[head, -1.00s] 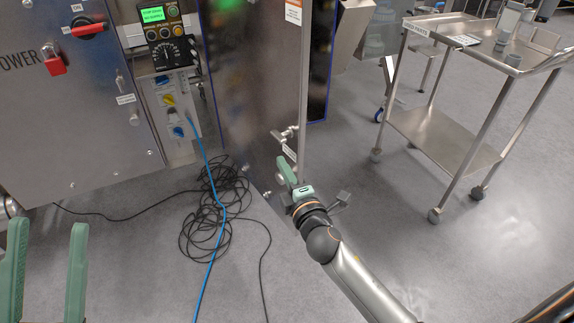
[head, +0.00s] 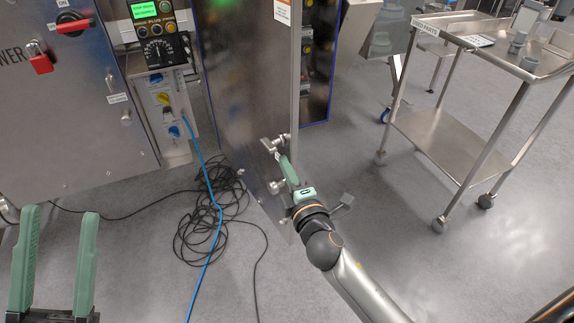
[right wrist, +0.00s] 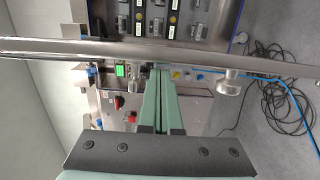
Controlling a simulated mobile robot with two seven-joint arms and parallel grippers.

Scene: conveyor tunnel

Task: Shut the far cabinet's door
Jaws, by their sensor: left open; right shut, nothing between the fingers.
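The cabinet door (head: 238,95) is a tall brushed-metal panel standing open, edge toward me, with a small metal latch handle (head: 272,147) low near its free edge. My right gripper (head: 289,168) is shut and empty, its fingers close to the door's free edge just below the handle; I cannot tell whether they touch. In the right wrist view its green fingers (right wrist: 160,82) are together and the door's edge (right wrist: 60,48) crosses over their tips. The cabinet interior with dark modules (head: 308,55) shows behind the door. My left gripper (head: 57,245) is open and empty at lower left.
A nearer cabinet (head: 60,110) with a red switch stands at left, beside a control box (head: 152,30) with a green display. Coiled black cables (head: 215,225) and a blue cable lie on the floor. A metal cart (head: 440,140) stands at right. Floor between door and cart is clear.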

